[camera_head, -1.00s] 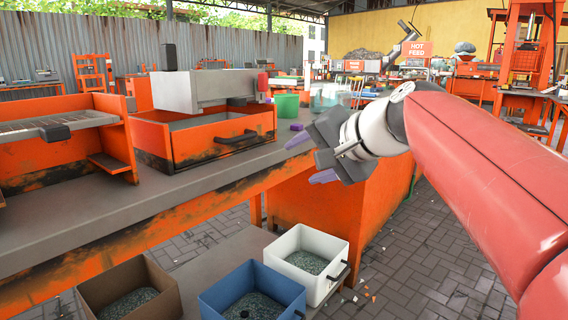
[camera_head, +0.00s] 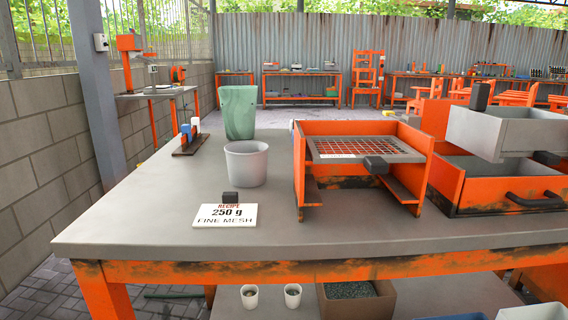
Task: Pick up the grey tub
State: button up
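The grey tub (camera_head: 246,166) stands upright on the grey workbench top (camera_head: 150,215), left of the middle of the view. It is round, light grey and open at the top, and its inside bottom is hidden. My gripper is not in view now.
A recipe card reading "250 g fine mesh" (camera_head: 224,215) stands in front of the tub. A taller green bin (camera_head: 239,112) is behind it. An orange sieve frame (camera_head: 310,170) stands close to its right. A small rack (camera_head: 188,142) sits to the left. The bench's front left is clear.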

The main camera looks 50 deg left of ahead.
aim_at(247, 161)
jog(key=u, duration=2.2)
